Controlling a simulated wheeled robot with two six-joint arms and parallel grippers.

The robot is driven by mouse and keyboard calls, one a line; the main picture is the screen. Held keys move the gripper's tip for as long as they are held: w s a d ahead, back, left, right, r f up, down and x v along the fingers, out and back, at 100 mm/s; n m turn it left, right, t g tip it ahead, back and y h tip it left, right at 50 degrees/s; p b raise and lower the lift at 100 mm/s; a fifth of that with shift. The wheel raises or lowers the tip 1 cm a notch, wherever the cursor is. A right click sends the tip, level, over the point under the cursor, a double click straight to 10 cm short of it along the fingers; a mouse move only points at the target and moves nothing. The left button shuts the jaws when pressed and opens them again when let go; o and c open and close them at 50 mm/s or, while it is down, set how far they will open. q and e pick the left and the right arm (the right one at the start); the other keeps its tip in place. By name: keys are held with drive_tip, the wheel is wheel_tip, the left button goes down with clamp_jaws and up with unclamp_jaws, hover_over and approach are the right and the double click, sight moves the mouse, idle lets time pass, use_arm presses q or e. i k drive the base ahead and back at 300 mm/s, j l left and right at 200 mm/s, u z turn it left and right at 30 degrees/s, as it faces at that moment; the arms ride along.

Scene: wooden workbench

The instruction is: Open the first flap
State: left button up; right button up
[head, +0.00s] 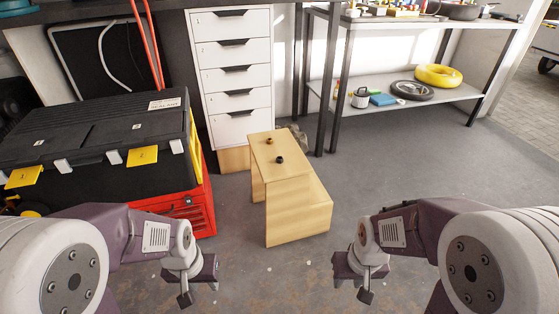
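A large black toolbox (95,125) with a lid in sections stands at the left on a red tool chest (185,208). Its front edge has two yellow flaps or latches, one at the far left (24,177) and one further right (142,156), with pale clips beside them. I cannot tell which part is the first flap; the lid looks closed. My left gripper (199,287) hangs low in front, right of the red chest, its fingertips apart and empty. My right gripper (352,285) hangs low at centre right, its fingertips apart and empty. Neither touches anything.
A wooden step stool (290,212) with two small dark round items on top stands in the middle, beyond my grippers. A white drawer unit (235,75) is behind it. A metal shelf (415,100) holds a yellow ring (438,76) and other items. The floor at right is clear.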

sight(26, 149)
drive_tip(key=u, duration=1.7)
